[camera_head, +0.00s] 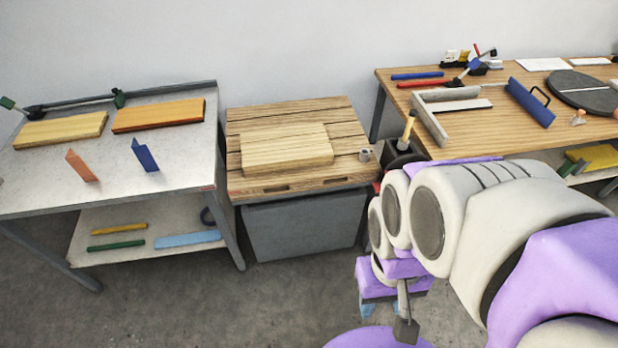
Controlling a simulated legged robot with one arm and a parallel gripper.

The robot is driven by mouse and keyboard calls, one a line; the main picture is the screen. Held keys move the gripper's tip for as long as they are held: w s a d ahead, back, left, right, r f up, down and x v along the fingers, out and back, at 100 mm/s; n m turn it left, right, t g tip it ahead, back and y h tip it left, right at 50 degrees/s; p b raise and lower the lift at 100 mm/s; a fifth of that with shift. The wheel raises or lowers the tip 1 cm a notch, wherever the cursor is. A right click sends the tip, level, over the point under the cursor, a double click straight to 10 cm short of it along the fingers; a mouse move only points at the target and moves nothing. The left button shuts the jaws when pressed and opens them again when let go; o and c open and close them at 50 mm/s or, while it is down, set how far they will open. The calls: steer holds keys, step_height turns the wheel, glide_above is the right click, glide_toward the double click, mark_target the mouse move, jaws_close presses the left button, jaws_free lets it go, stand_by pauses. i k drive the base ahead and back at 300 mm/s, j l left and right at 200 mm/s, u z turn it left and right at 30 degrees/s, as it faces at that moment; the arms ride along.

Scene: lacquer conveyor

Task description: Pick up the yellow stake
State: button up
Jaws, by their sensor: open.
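A short yellow bar (119,229), the likeliest yellow stake, lies flat on the lower shelf of the metal table at left. A green bar (116,245) lies just in front of it, and a light blue bar (188,239) lies to its right. My gripper (386,312) hangs low over the floor at lower centre-right, partly hidden by my own arm. It is open, with nothing seen in it, and is far to the right of the yellow bar.
The metal table (60,185) holds wooden boards and two upright coloured plates; its top overhangs the shelf. A wooden workbench (480,130) with tools is at right. Floor in front is clear.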

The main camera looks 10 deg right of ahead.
mark_target(412, 113)
steer(key=i+j+z, duration=0.75)
steer(key=i, duration=0.15)
steer(key=i+j+z, duration=0.35)
steer(key=j, duration=0.2)
